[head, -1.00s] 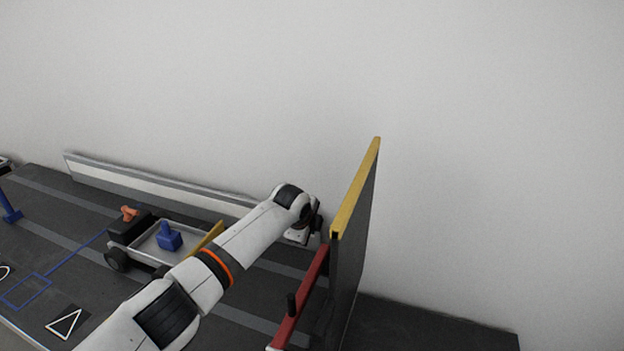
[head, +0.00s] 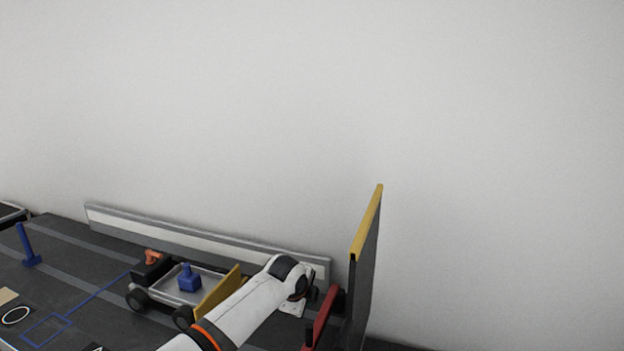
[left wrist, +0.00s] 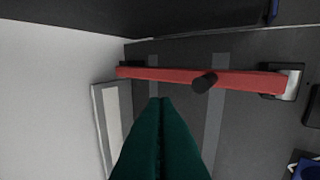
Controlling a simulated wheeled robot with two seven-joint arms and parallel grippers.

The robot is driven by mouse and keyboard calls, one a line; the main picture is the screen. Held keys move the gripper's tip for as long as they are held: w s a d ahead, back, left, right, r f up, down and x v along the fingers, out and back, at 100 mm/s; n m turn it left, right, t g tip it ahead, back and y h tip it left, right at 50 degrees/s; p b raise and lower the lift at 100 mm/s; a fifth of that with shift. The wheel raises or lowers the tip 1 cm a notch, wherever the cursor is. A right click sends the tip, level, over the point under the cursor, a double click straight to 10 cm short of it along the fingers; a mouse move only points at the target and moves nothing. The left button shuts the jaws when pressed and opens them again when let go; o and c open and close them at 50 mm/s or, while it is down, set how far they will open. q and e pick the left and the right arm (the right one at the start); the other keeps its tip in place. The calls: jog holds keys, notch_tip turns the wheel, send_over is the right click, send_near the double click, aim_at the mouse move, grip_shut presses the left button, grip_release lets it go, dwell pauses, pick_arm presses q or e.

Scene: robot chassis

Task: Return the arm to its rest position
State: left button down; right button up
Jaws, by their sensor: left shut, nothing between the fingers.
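My left arm (head: 245,312) comes in from the bottom of the head view, white with an orange ring, and its wrist ends just left of the red bar. The gripper itself is mostly hidden behind the wrist there. In the left wrist view the dark green fingers of my left gripper (left wrist: 160,100) are together with nothing between them. They point toward the red bar (left wrist: 215,80) with its black knob (left wrist: 204,82); the gap to it is hard to judge. My right gripper is not in view.
A tall dark panel with a yellow top edge (head: 368,222) stands right of my wrist. A wheeled cart (head: 208,280) carrying a blue block (head: 189,278) is to the left. A low grey-white rail (head: 200,238) runs along the wall. A blue post (head: 27,245) stands far left.

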pick_arm(q)
jog(key=s+d+f+n+g+h, duration=0.1)
jog(key=s+f+n, duration=0.2)
jog(key=s+f, duration=0.5)
jog(key=s+d+f+n+g+h, duration=0.1)
jog(key=s+f+n, duration=0.35)
jog(key=s, duration=0.85)
jog(key=s+a+r+n+y, duration=0.15)
jog(key=s+a+n, duration=0.45)
jog(key=s+a, duration=0.65)
jog(key=s+a+r+n+y, duration=0.1)
jog(key=s+a+n+y, duration=0.2)
jog(key=s+a+n, duration=0.85)
jog(key=s+d+f+m+g, duration=0.1)
jog(key=s+d+f+m, duration=0.15)
jog(key=f, duration=0.95)
jog(key=s+d+f+m+g, duration=0.1)
jog(key=f+m, duration=0.2)
jog(key=f, duration=0.9)
jog(key=s+a+f+g+p, duration=0.1)
jog(key=s+a+f, duration=0.2)
jog(key=s+f, duration=1.4)
jog(key=shift+a, duration=0.15)
